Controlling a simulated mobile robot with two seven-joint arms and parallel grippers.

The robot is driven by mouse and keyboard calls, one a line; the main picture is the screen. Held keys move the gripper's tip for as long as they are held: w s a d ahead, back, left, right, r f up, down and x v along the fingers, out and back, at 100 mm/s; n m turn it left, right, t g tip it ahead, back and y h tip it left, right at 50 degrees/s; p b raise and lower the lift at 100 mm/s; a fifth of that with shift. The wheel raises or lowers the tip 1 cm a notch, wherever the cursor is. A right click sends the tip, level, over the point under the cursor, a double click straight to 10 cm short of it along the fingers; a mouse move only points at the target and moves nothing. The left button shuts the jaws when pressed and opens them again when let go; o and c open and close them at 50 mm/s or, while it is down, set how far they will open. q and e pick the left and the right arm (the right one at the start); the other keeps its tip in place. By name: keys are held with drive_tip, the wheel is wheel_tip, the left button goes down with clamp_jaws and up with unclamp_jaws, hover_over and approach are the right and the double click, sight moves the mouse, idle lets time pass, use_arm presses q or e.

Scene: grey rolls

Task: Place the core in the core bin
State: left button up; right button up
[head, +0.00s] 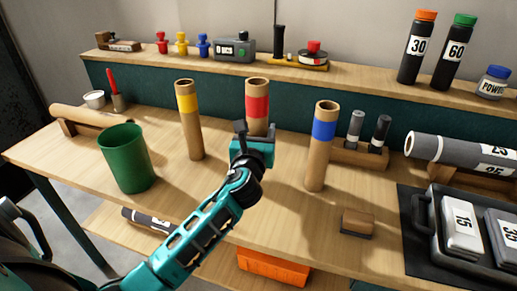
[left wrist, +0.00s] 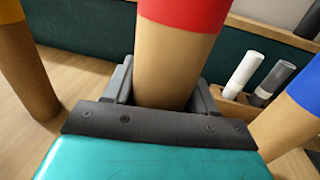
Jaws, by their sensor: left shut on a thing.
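My left gripper (head: 254,134) is shut on the red-banded cardboard core (head: 257,101), an upright open tube. In the left wrist view the core (left wrist: 170,65) stands between the two dark fingers. Its lower end is hidden behind the gripper, so I cannot tell whether it touches the table. A yellow-banded core (head: 190,125) stands upright to its left, and a blue-banded core (head: 320,150) stands to its right. An open green bin (head: 126,160), probably the core bin, stands on the table at the left. My right gripper is not in view.
The wooden table (head: 75,150) carries a wooden block (head: 357,222) at front right and a black case (head: 425,248) at far right. A grey roll (head: 455,148) lies behind the case. A back shelf (head: 215,69) holds bottles and small tools. Bare table lies between bin and yellow-banded core.

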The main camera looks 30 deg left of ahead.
use_arm(q)
drive_tip(key=shift+f+b, duration=0.6)
drive_tip(key=shift+f, duration=1.35)
drive_tip(key=shift+f, duration=0.1)
drive_tip(key=o, duration=0.6)
drive_tip(key=shift+f, duration=0.1)
drive_tip(key=o, duration=0.5)
drive_tip(key=shift+c, duration=0.2)
